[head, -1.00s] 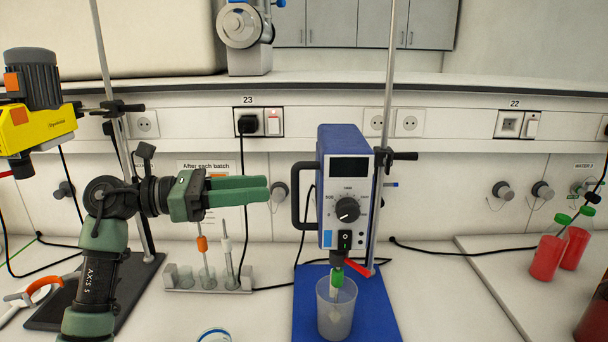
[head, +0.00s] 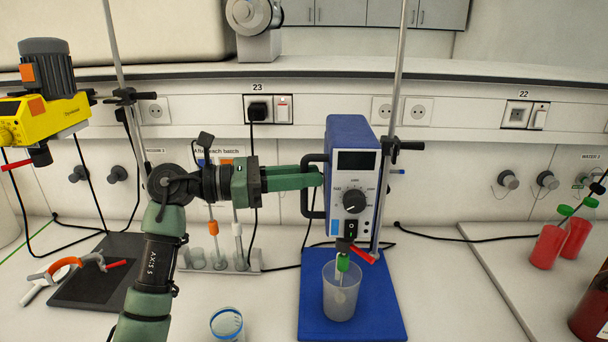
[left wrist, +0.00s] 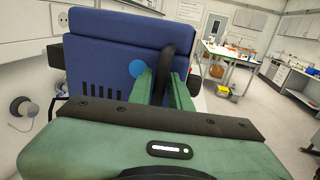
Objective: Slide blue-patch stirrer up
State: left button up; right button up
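The blue stirrer (head: 352,137) with a light-blue patch (head: 333,228) below its dial hangs on a vertical rod (head: 388,90), held by a black clamp (head: 392,148). Its shaft with a green collar (head: 343,263) reaches into a clear beaker (head: 341,298) on the blue base (head: 375,325). My left gripper (head: 318,178) is at the black side handle (head: 306,205). In the left wrist view, its two green fingers (left wrist: 162,92) stand apart on either side of the handle (left wrist: 182,42), in front of the blue housing (left wrist: 100,50). My right gripper is not in view.
A yellow stirrer (head: 48,115) hangs on another rod at the left. A rack (head: 235,264) with stirring shafts stands behind my left arm. A small glass (head: 226,323) stands on the bench in front. Red bottles (head: 548,245) stand at the right.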

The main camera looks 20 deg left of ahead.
pick_arm(q)
grip_shut()
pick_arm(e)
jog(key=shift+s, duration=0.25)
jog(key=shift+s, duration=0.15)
pick_arm(q)
jog(key=shift+r, duration=0.1)
dwell(0.8)
notch_tip(320, 180, up, 18)
jog(key=p, duration=0.5)
jog(key=shift+f+p, duration=0.25)
jog(key=shift+p, duration=0.1)
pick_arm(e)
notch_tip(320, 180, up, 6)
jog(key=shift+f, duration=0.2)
pick_arm(q)
jog(key=shift+a+r, duration=0.1)
jog(key=o, duration=0.5)
grip_release()
jog(key=shift+o, duration=0.2)
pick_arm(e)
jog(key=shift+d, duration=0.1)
